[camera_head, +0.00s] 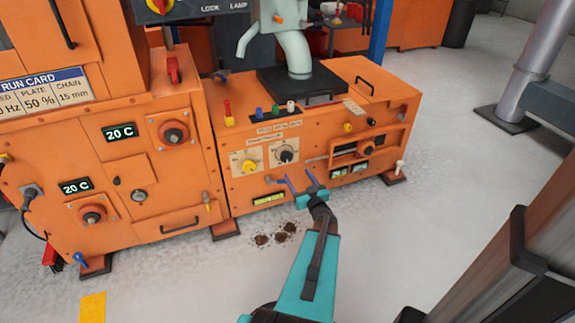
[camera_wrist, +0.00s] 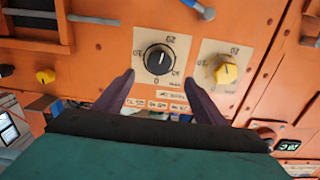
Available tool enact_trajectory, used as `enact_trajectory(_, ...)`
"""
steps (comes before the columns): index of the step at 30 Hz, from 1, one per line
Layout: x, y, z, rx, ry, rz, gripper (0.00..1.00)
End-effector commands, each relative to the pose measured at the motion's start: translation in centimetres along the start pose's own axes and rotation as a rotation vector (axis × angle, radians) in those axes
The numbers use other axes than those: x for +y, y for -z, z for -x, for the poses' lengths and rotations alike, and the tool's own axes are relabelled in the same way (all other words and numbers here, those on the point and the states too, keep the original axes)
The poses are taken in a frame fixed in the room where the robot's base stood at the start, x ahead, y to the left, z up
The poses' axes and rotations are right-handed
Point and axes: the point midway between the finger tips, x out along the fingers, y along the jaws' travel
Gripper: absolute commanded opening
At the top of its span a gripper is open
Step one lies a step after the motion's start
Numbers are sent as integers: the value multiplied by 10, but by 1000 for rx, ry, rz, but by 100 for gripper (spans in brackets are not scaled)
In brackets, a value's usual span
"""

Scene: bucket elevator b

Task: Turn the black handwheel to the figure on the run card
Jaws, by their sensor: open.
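The black handwheel (camera_head: 286,151) is a round knob on a pale dial plate on the front of the low orange cabinet. In the wrist view the black handwheel (camera_wrist: 159,60) appears upside down, with a white mark on its face and figures around it, too small to read surely. My gripper (camera_head: 298,183) is open and empty, in front of and below the handwheel in the head view. In the wrist view its fingers (camera_wrist: 160,78) stand either side of the dial plate, apart from the knob. The run card (camera_head: 45,92) shows plate 50 % and chain 15 mm; its left column is cut off.
A yellow knob (camera_head: 249,165) on a similar plate sits beside the handwheel; it also shows in the wrist view (camera_wrist: 226,73). Coloured buttons (camera_head: 275,110) line the cabinet's top edge. A slotted panel (camera_head: 357,148) is to the right. Dark debris (camera_head: 275,236) lies on the floor.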

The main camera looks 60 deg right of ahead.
Motion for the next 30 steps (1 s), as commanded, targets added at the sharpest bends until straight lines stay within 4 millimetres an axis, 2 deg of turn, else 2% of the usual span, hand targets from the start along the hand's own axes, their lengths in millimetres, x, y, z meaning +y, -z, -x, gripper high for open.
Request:
enact_trajectory(3, 1, -2, -19, 1, 1, 1, 64)
enact_trajectory(18, 1, -3, -86, 0, 0, 1, 64)
enact_trajectory(24, 1, -1, -102, 0, -1, 0, 64)
enact_trajectory(30, 1, 0, -106, -1, -2, 0, 64)
